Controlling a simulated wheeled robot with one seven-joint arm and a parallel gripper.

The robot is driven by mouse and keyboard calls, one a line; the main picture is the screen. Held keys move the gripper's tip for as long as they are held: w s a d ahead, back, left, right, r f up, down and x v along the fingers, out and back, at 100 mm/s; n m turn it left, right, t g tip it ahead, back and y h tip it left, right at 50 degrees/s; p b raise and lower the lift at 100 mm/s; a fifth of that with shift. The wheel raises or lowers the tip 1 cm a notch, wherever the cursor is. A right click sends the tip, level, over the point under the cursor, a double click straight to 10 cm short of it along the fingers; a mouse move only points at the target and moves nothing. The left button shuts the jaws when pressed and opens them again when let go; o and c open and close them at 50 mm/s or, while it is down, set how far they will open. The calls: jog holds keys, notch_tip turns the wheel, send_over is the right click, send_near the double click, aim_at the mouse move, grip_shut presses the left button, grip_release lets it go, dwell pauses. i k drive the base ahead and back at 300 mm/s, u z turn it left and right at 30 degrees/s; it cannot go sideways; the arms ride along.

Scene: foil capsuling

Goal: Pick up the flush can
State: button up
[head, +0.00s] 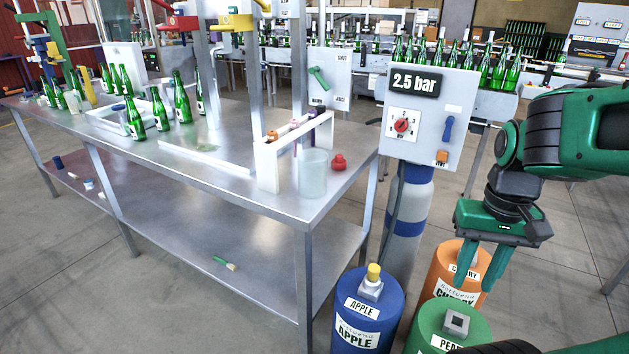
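No thing in view carries a readable flush can label. A translucent pale cylindrical container (313,174) stands upright on the near right corner of the metal table (225,185); I cannot tell whether it is the flush can. My gripper (477,284) points down at the right, in front of the orange cherry drum (449,259). Its two green fingers are apart, with nothing seen held between them. It is to the right of the table and well away from the translucent container.
A white rack (268,167) and a red knob-like piece (338,162) flank the container. A control box reading 2.5 bar (428,115) stands between table and arm. Blue apple (366,312) and green pear (425,325) drums are below. Green bottles (182,101) stand further left.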

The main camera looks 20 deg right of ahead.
aim_at(313, 174)
jog(key=u, duration=0.05)
jog(key=k, duration=0.8)
jog(key=u, duration=0.65)
jog(key=i, duration=1)
